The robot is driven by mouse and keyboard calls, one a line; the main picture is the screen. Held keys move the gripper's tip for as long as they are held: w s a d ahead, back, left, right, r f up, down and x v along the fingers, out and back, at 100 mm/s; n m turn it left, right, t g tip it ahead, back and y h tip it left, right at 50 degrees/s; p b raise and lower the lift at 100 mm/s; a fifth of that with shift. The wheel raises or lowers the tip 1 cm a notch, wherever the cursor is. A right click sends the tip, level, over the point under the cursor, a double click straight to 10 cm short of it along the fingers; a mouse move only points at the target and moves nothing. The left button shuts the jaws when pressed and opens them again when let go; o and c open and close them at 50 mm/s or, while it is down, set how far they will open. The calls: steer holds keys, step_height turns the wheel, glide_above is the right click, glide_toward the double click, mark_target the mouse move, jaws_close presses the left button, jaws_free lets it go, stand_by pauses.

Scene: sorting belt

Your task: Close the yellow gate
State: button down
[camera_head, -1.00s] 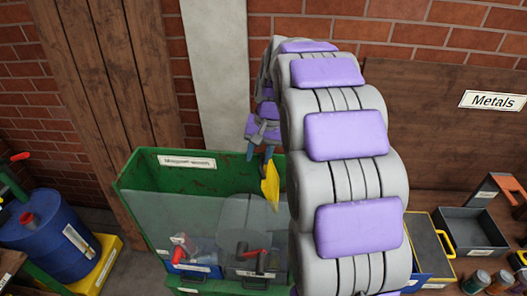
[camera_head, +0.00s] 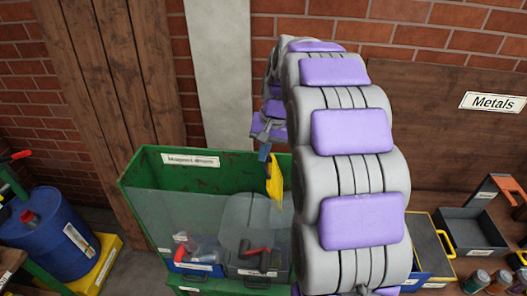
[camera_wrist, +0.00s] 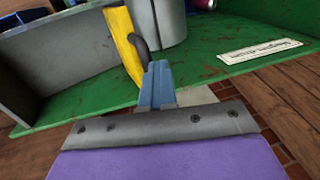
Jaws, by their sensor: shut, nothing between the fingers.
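The yellow gate (camera_head: 274,180) is a narrow upright panel at the right end of the green bin (camera_head: 135,178). Most of what lies to its right is hidden behind my arm. In the wrist view the yellow gate (camera_wrist: 122,45) stands just left of my fingers, with a dark curved handle (camera_wrist: 138,42) beside it. My gripper (camera_head: 265,153) is at the top of the gate, over the bin. Its blue fingers (camera_wrist: 158,72) are shut with nothing between them. They are close to the handle; I cannot tell whether they touch it.
Blue and grey boxes with small parts (camera_head: 262,268) sit behind the bin's clear front. A blue barrel (camera_head: 45,235) stands at left. A grey tray (camera_head: 465,222) is on the right bench. The brick wall is close behind the bin.

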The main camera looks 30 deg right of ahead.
steer(key=shift+d, duration=0.95)
steer(key=shift+a, duration=0.7)
steer(key=c, duration=1.8)
jaws_free()
steer(key=o, duration=0.7)
steer(key=shift+d, duration=0.55)
steer(key=shift+a+r, duration=0.1)
steer(key=shift+a, duration=0.1)
steer(key=shift+a+r, duration=0.1)
steer(key=shift+r, duration=0.2)
steer(key=d+r, duration=0.1)
steer(key=r, duration=0.4)
steer(key=s+d+r, duration=0.1)
steer(key=r, duration=0.4)
steer(key=d+r+p, duration=0.1)
steer(key=r, duration=0.5)
steer(key=shift+s+d, duration=0.3)
steer(key=shift+s, duration=0.1)
steer(key=shift+d, duration=0.1)
